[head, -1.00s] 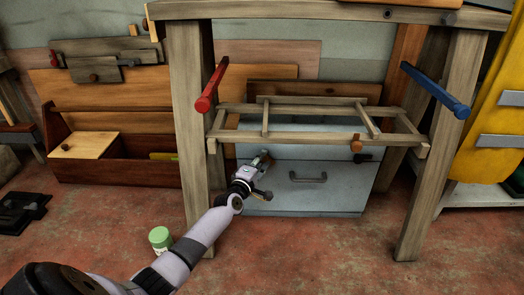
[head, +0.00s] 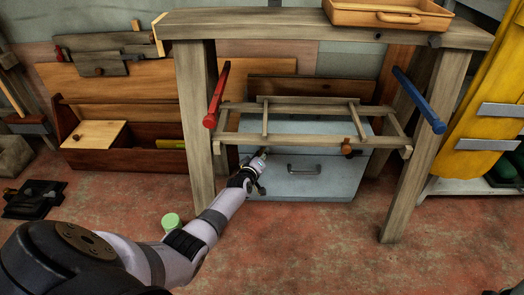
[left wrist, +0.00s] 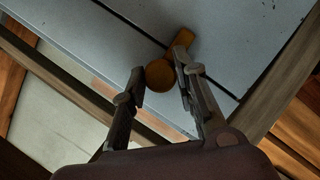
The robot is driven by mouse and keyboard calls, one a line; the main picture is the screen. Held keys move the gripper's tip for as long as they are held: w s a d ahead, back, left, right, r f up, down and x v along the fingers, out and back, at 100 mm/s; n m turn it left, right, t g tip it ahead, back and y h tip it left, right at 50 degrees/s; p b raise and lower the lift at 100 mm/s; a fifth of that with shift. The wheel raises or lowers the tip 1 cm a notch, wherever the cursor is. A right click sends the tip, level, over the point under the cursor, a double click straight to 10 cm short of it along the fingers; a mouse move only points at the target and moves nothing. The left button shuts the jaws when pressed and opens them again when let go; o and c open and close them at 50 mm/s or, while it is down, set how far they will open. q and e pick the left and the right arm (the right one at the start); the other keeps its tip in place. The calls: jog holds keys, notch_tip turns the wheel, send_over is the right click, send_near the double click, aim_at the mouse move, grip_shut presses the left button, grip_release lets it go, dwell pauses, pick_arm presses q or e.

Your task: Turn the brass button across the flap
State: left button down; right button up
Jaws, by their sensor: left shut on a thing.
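The brass button (left wrist: 160,76) is an orange-brown round piece with a short bar angled up and right in the left wrist view. My left gripper (left wrist: 160,80) is shut on its round part, one finger on each side. The bar appears to lie over the dark seam between two grey panels; I cannot tell for certain which panel is the flap. In the head view, my left gripper (head: 262,154) is at the upper left of the grey-blue cabinet (head: 300,186) and hides the button. My right gripper is out of view.
A workbench (head: 300,26) stands over the cabinet, with a wooden frame (head: 240,139) crossing in front. A red bar (head: 217,95) and a blue bar (head: 418,101) stick out beside it. A green-topped can (head: 171,220) stands near my arm. The right floor is mostly clear.

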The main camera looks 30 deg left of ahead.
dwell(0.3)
pick_arm(q)
jog(key=c, duration=1.3)
grip_release()
jog(key=v, duration=1.2)
jog(key=shift+d, duration=0.15)
jog(key=shift+w, duration=0.1)
